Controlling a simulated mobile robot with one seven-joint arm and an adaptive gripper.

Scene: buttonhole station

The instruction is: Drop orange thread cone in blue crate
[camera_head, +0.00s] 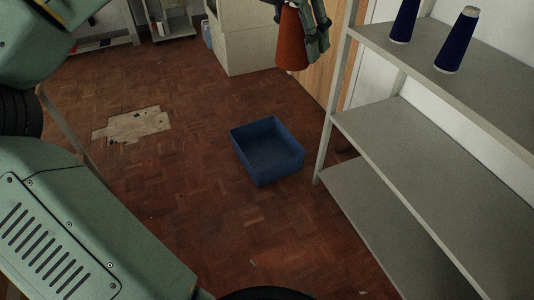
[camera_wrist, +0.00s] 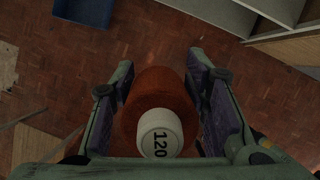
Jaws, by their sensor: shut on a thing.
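The orange thread cone (camera_head: 291,42) hangs upright at the top of the head view, held in my gripper (camera_head: 304,12). In the wrist view my gripper (camera_wrist: 160,88) has one finger on each side of the cone (camera_wrist: 160,80), whose white top end is marked 120. The blue crate (camera_head: 292,172) stands on the wooden floor and looks empty. It also shows at the top left edge of the wrist view (camera_wrist: 84,12), off to the side of the cone, so the cone is not over it there.
A grey shelf unit (camera_head: 420,160) stands to the right of the crate, with two dark blue thread cones (camera_head: 457,40) on its top board. A pale patch of bare floor (camera_head: 133,124) lies to the left. The floor around the crate is clear.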

